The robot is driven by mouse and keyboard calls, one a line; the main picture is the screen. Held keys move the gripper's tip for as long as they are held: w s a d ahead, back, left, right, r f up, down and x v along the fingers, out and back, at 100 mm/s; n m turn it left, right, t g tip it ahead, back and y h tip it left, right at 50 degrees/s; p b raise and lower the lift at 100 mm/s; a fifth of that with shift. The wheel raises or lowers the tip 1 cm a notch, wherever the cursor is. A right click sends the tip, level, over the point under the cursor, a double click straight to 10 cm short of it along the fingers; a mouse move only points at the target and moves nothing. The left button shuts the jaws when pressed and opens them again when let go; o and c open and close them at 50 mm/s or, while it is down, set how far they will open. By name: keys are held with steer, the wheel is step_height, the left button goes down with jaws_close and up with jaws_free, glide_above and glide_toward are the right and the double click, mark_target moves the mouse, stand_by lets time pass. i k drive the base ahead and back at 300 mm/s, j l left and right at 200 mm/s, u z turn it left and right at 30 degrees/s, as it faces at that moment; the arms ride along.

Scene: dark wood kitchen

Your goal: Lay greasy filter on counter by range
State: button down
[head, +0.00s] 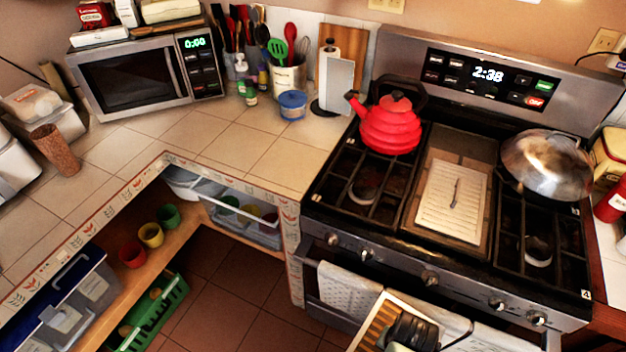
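A slatted panel with a cream frame and greasy orange-brown slats, the greasy filter (372,334), is at the bottom edge of the head view, in front of the oven door. It is tilted and partly cut off by the frame. My dark gripper (408,334) is at its right part and appears shut on it; the fingertips are not clearly seen. The range (430,274) stands at the right. The tiled counter (240,148) left of the range has a bare stretch beside it.
The counter front is clear.

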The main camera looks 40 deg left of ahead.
mark_target(268, 150)
steer(key=j+z, duration=0.2)
steer(key=j, duration=0.25)
steer(key=k+j+z, duration=0.2)
steer(key=j, duration=0.2)
steer(key=j+z, duration=0.15)
steer(key=j, duration=0.3)
steer(key=k+j+z, duration=0.2)
steer(key=j, duration=0.2)
